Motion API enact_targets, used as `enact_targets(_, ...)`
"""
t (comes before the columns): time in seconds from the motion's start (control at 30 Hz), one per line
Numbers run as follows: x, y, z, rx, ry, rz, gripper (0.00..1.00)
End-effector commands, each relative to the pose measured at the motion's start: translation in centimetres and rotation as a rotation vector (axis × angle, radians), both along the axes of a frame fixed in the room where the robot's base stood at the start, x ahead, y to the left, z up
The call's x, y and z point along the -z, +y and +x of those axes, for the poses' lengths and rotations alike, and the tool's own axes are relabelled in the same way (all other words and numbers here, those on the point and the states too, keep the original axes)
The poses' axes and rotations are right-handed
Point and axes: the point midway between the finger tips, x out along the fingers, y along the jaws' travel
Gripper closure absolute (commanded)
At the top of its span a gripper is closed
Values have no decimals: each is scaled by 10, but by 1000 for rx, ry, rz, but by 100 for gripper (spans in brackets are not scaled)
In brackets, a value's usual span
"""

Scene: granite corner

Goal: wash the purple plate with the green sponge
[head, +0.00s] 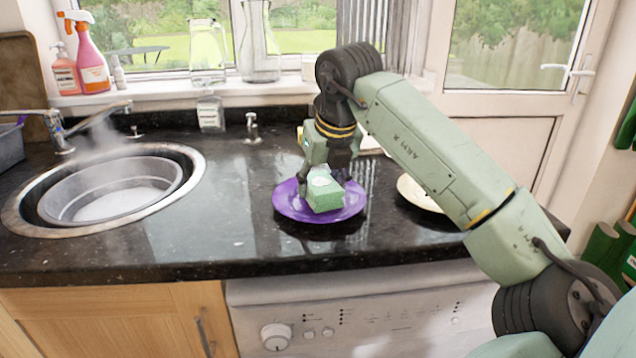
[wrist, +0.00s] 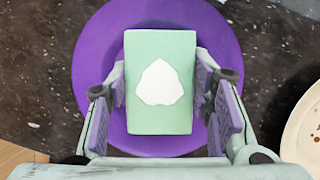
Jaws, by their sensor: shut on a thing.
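The purple plate (head: 292,207) lies flat on the black granite counter, and it fills the middle of the wrist view (wrist: 95,55). The green sponge (head: 325,197) is at the plate's middle, with a white patch on its upper face; it also shows in the wrist view (wrist: 160,115). My gripper (wrist: 160,107) is above the plate, shut on the sponge with one finger on each side. In the head view my gripper (head: 325,172) points down over the plate. Whether the sponge presses on the plate cannot be told.
A round sink (head: 190,165) with a steaming basin (head: 150,172) is at the left. A cream plate (head: 411,191) with specks lies to the right, partly behind my arm. Counter between sink and purple plate is clear.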

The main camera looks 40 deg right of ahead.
Motion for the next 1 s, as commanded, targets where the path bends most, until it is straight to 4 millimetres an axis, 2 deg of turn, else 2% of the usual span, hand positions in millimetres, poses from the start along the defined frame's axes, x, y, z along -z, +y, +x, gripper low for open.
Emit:
enact_targets(0.17,1,-7,-5,0,0,0,75)
enact_targets(0.5,0,8,5,-1,0,-2,75)
enact_targets(0.83,2,-6,-4,1,0,0,75)
enact_targets(1.0,2,-3,-2,-2,1,0,75)
